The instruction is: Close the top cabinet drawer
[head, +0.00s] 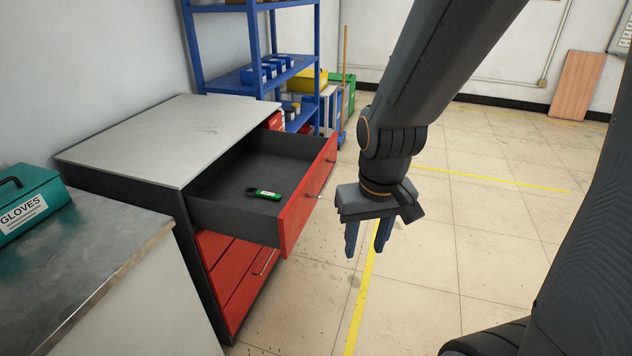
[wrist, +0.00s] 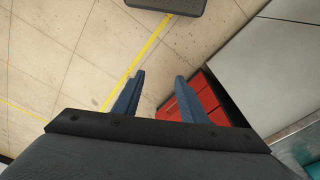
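The cabinet (head: 140,135) has a light grey top, dark sides and red drawer fronts. Its top drawer (head: 308,195) is pulled well out in the head view, with a red front and a bar handle (head: 321,188). A green-handled tool (head: 264,194) lies inside it. My gripper (head: 365,251) hangs to the right of the drawer front, fingers pointing down, apart from it. The wrist view shows the two blue fingers (wrist: 158,80) spread with nothing between them. Red drawer fronts (wrist: 197,104) show beside the right finger there; which drawers they are is unclear.
Lower red drawers (head: 235,275) are shut. A workbench (head: 95,250) with a teal gloves box (head: 30,207) stands at the left front. A blue shelf (head: 253,45) stands behind the cabinet. The tiled floor (head: 470,235) right of the drawer is clear, crossed by yellow lines.

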